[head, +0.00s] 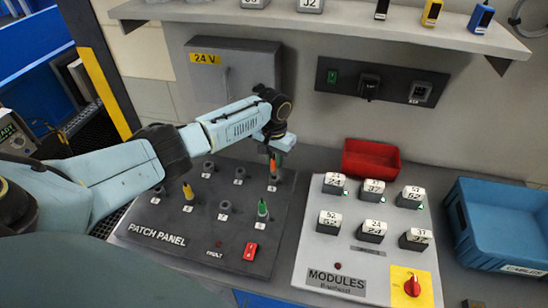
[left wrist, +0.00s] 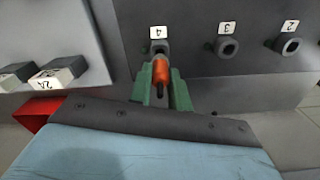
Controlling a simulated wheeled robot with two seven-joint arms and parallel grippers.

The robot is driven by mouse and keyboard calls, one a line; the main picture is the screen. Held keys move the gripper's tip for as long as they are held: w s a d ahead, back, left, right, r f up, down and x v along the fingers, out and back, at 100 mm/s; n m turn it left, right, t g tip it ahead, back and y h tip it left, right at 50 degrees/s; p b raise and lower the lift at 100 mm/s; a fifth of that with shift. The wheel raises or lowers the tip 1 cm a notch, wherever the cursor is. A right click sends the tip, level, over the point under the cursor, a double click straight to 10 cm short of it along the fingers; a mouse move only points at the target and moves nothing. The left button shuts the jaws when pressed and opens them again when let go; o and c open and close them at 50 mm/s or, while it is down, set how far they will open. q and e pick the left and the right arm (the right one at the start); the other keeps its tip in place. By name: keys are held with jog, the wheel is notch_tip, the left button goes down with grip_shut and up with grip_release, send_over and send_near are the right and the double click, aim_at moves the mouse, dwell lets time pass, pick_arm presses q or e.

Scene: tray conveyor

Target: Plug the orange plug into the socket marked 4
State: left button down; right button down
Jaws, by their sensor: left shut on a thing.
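My left gripper (head: 273,157) is over the back right corner of the dark patch panel (head: 215,262). It is shut on the orange plug (head: 272,166), which points down at the socket marked 4 (head: 273,179). In the left wrist view the orange plug (left wrist: 162,73) sits between the two green fingers (left wrist: 162,88). Its front end lines up with socket 4 (left wrist: 158,48), just below the "4" label. I cannot tell whether the tip has entered the socket. My right gripper is not in view.
A yellow plug (head: 188,191) and a green plug (head: 263,209) stand in the panel's front row. Other back-row sockets (head: 240,172) look empty. A grey 24 V box (head: 232,62) is behind. A red bin (head: 371,160) and modules board (head: 318,250) are to the right.

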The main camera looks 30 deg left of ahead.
aim_at(274, 161)
pick_arm(q)
jog(key=shift+p, duration=0.3)
dwell(0.5)
jog(key=shift+f+b, duration=0.85)
jog(key=shift+f, duration=0.75)
jog(key=c, duration=1.2)
grip_release()
jog(key=shift+c, duration=0.2)
notch_tip(274, 161, up, 13)
jog(key=shift+r, duration=0.2)
